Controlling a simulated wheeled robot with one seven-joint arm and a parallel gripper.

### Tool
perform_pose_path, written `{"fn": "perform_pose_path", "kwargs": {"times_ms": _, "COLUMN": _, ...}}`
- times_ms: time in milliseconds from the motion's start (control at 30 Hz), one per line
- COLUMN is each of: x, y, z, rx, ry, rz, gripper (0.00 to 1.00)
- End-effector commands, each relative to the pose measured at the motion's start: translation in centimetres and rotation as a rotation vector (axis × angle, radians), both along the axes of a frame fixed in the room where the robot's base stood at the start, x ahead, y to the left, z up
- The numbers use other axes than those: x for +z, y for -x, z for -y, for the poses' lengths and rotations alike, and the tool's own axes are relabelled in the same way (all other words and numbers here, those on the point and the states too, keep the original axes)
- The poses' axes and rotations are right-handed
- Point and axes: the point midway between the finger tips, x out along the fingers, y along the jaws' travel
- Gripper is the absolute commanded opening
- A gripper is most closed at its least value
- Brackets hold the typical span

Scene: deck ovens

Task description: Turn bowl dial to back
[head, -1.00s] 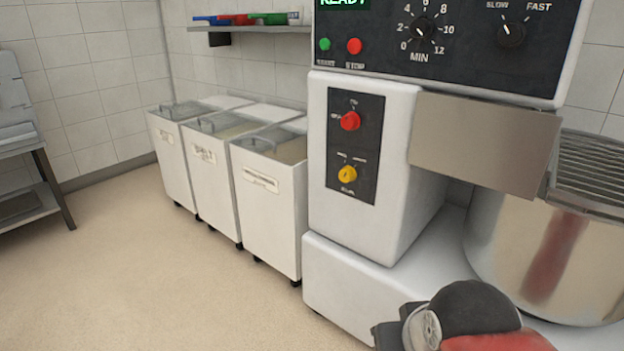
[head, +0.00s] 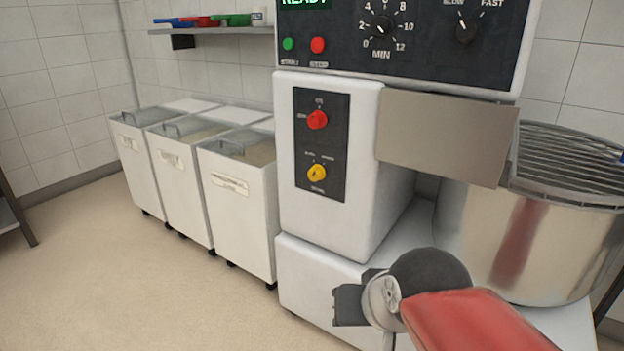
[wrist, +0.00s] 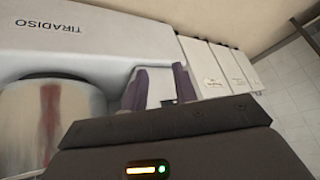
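Two dials sit on a dark panel (head: 335,105) on the front of the white mixer column. The upper one is a red dial (head: 317,120). The lower one is a yellow dial (head: 317,173). Their small labels are too blurred to read surely, so I cannot tell which is the bowl dial. My gripper (wrist: 160,82) shows two purple-grey fingers standing apart with nothing between them. In the head view my gripper (head: 347,305) is below and slightly right of both dials, in front of the mixer base, apart from them. Neither dial shows in the wrist view.
A steel bowl (head: 535,240) with a wire guard (head: 565,165) stands right of the column. A flat metal plate (head: 440,135) juts out beside the dial panel. Several white lidded bins (head: 235,205) stand left. The floor (head: 130,290) in front of them is clear.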

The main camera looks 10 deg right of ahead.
Motion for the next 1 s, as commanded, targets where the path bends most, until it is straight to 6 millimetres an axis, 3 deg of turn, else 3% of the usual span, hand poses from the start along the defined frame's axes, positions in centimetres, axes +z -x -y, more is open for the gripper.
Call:
{"fn": "perform_pose_path", "kwargs": {"times_ms": 33, "x": 0.5, "y": -2.9, "z": -1.1, "rx": -0.056, "ry": -0.092, "rz": 0.053, "gripper": 0.35}}
{"fn": "perform_pose_path", "kwargs": {"times_ms": 200, "x": 5.4, "y": -15.0, "z": -4.9, "rx": -0.370, "ry": -0.580, "rz": 0.281, "gripper": 0.58}}
{"fn": "perform_pose_path", "kwargs": {"times_ms": 333, "x": 8.6, "y": -23.8, "z": -6.4, "rx": -0.639, "ry": -1.002, "rz": 0.420, "gripper": 0.59}}
{"fn": "perform_pose_path", "kwargs": {"times_ms": 467, "x": 9.8, "y": -31.4, "z": -6.5, "rx": -0.907, "ry": -1.428, "rz": 0.538, "gripper": 0.59}}
{"fn": "perform_pose_path", "kwargs": {"times_ms": 567, "x": 9.0, "y": -36.1, "z": -6.1, "rx": -1.106, "ry": -1.752, "rz": 0.629, "gripper": 0.59}}
{"fn": "perform_pose_path", "kwargs": {"times_ms": 700, "x": 5.5, "y": -40.5, "z": -5.4, "rx": -1.348, "ry": -2.179, "rz": 0.778, "gripper": 0.59}}
{"fn": "perform_pose_path", "kwargs": {"times_ms": 867, "x": 0.6, "y": -42.3, "z": -5.0, "rx": -1.508, "ry": -2.536, "rz": 0.961, "gripper": 0.59}}
{"fn": "perform_pose_path", "kwargs": {"times_ms": 900, "x": -0.4, "y": -42.4, "z": -5.0, "rx": 1.496, "ry": 2.543, "rz": -0.981, "gripper": 0.59}}
{"fn": "perform_pose_path", "kwargs": {"times_ms": 1000, "x": -2.0, "y": -42.3, "z": -4.9, "rx": 1.414, "ry": 2.450, "rz": -0.977, "gripper": 0.59}}
